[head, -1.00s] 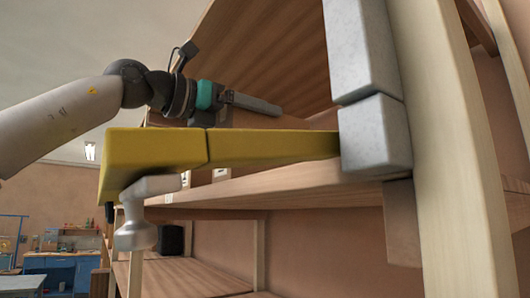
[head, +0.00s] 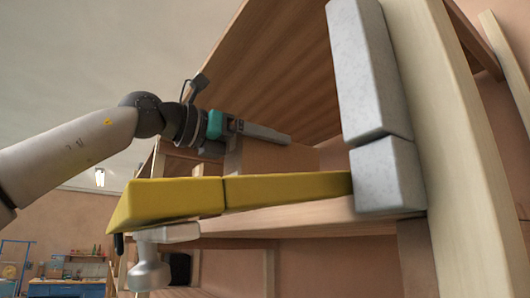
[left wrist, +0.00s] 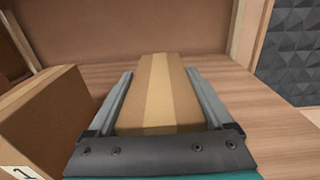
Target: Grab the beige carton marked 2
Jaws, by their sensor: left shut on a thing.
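My left gripper (head: 264,132) reaches over the wooden shelf from the left and is shut on a beige carton (head: 280,157). In the left wrist view the carton (left wrist: 160,92) lies between the two grey fingers, with a paler tape strip along its top. The face that could bear its number is hidden, so I cannot read a mark. A second brown carton (left wrist: 48,125) stands to the left of the gripper, with a white label partly cut off by the frame edge. My right gripper is not in view.
Long yellow blocks (head: 285,191) run along the shelf's front, below the gripper. Pale grey blocks (head: 388,175) stand against a wooden post (head: 450,150) at the right. In the left wrist view, the shelf board (left wrist: 235,95) is bare right of the held carton.

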